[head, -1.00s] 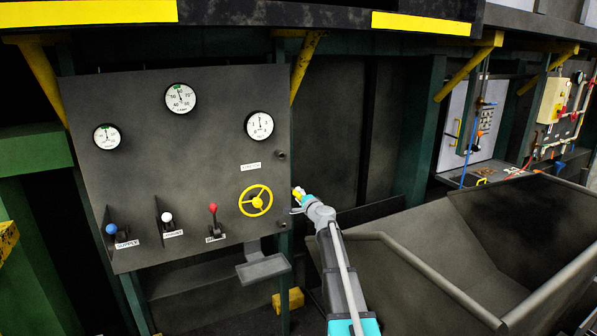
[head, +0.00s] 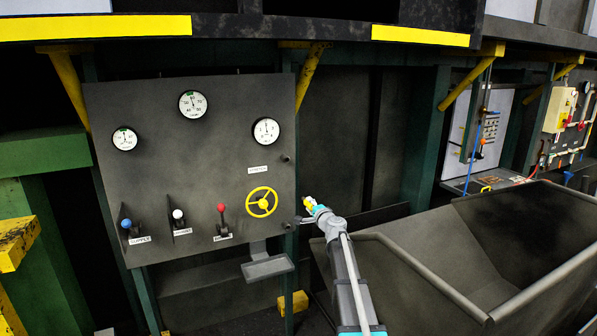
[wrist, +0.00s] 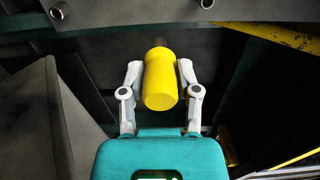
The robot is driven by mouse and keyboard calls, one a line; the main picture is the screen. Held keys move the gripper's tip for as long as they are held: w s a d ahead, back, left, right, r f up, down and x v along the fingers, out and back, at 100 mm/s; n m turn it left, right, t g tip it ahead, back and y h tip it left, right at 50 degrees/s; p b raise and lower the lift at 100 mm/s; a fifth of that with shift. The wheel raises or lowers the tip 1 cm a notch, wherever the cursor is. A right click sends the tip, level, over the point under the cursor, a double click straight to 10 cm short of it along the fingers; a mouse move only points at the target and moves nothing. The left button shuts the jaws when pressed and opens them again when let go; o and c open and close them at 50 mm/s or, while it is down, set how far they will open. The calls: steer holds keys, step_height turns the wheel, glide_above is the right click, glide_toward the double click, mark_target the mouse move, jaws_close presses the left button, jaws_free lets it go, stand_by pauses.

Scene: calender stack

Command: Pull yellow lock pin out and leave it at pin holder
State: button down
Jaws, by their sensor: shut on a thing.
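The yellow lock pin (wrist: 158,80) is between the two fingers of my gripper (wrist: 160,85), which is shut on its thick yellow head. A short dark shaft shows beyond the head; its tip is hard to make out. In the head view my gripper (head: 308,206) and the pin are just past the right edge of the grey panel (head: 200,110), right of the yellow handwheel. Two round sockets, upper (head: 286,158) and lower (head: 288,226), sit at that edge. I cannot tell which part is the pin holder.
The panel carries gauges, levers and the yellow handwheel (head: 262,202). A small grey tray (head: 268,268) juts out below it. A large grey trough (head: 420,270) stands to the right, beside my arm. A yellow block (head: 293,303) lies low behind.

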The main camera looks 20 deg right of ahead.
steer(key=shift+d, duration=0.1)
steer(key=shift+d, duration=0.15)
steer(key=shift+s+d, duration=0.25)
steer(key=shift+d, duration=0.45)
